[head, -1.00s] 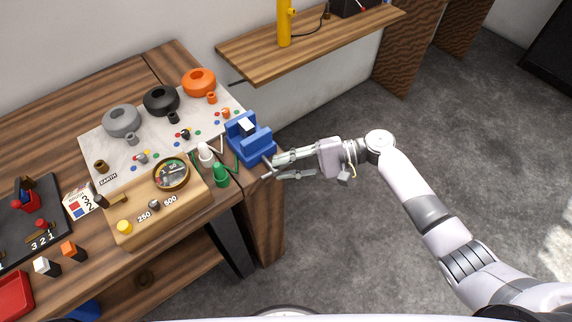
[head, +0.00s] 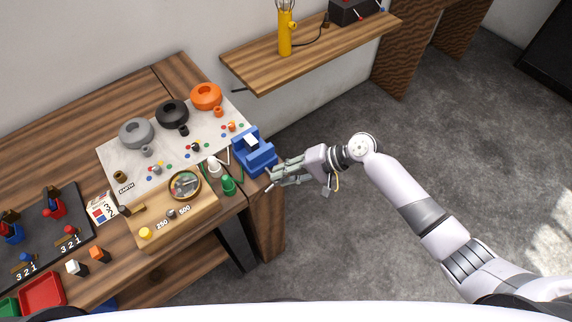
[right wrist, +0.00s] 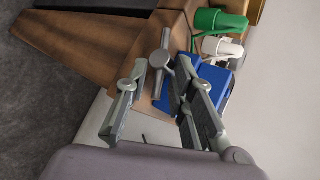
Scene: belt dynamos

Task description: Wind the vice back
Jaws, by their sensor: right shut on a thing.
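The blue vice (head: 254,158) stands at the right end of the workbench, with a pale block at its top. Its grey handle, a crossbar on a round hub (right wrist: 159,58), faces my right gripper. My right gripper (head: 272,178) is at the vice's near right side, beyond the bench's end. In the right wrist view my right gripper (right wrist: 163,68) has its fingers on either side of the handle's hub and is shut on it. The fingers partly hide the vice body in that view. My left gripper is not in view.
The green bottle-like part (head: 229,185) and white one (head: 214,168) stand just left of the vice. A wooden meter box (head: 200,212) lies nearer. A shelf (head: 310,55) with a yellow lamp (head: 285,38) is behind. The floor right of the bench is clear.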

